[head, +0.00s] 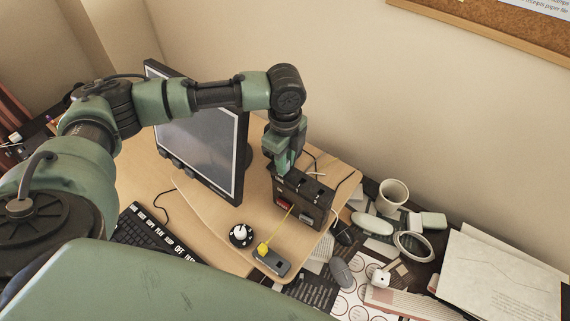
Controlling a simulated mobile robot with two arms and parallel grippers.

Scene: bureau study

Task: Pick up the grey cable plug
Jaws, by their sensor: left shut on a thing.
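My left gripper (281,170) points down at the back left edge of a dark box (313,214) with slots in its top, on the wooden desk. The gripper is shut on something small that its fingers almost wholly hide. From its place this looks like the grey cable plug, but I cannot make out its shape or whether it still touches the box. A yellow plug (263,248) with a yellow cable sits at a grey block (272,263) nearer me. My right gripper is not in view.
A monitor (202,140) stands close left of the gripper. A keyboard (150,238) and a round black piece with a white knob (240,234) lie in front. A mug (393,194), a tape roll (413,246), mice and papers crowd the right side.

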